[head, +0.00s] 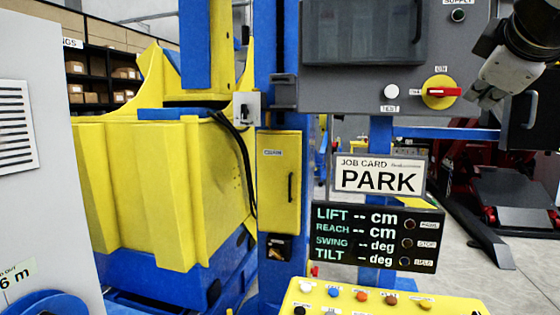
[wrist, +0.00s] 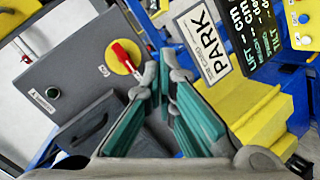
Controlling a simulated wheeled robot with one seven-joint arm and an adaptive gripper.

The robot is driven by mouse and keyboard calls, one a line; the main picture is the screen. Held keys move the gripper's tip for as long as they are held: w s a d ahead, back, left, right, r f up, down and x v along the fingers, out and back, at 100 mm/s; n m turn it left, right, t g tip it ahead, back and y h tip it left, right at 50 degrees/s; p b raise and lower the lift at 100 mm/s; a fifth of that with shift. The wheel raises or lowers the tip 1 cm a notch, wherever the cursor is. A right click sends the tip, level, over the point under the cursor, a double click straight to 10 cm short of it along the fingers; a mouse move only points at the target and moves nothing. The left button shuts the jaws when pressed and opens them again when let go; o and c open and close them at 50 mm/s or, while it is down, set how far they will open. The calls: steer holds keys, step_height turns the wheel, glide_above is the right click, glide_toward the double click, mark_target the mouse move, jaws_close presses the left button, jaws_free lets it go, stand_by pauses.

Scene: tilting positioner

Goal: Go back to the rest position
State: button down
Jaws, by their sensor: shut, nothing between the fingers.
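My gripper (head: 487,97) hangs at the upper right of the head view, to the right of the red rotary switch. In the wrist view its green-padded fingers (wrist: 161,78) are shut with nothing held. The red switch handle (head: 441,92) sits on a yellow disc on the grey control cabinet (head: 350,88), lying level under a label reading ON. It also shows in the wrist view (wrist: 126,57), just left of the fingertips. The job card (head: 379,178) reads PARK. The display (head: 375,237) shows dashes for lift, reach, swing and tilt.
A yellow button console (head: 445,305) with several coloured buttons stands at the bottom. The large yellow positioner (head: 165,185) and its blue column are at left, behind a grey panel (head: 30,150). Open floor (head: 480,265) shows at right, with dark red machinery (head: 515,200) beyond.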

steer(key=s+a+f+m+g+y, duration=0.1)
steer(key=s+a+f, duration=0.3)
steer(key=f, duration=0.6)
steer(key=s+a+f+m+g+y+b, duration=0.1)
steer(key=s+a+f+m+g+y, duration=0.1)
steer(key=s+f, duration=0.4)
steer(key=s+a+f+m+g+y, duration=0.1)
steer(key=s+a+f+m+g, duration=0.3)
steer(key=f, duration=1.1)
steer(key=s+a, duration=0.2)
steer(key=a, duration=0.1)
steer(key=shift+m+y, duration=0.4)
steer(key=c, duration=2.4)
jaws_free()
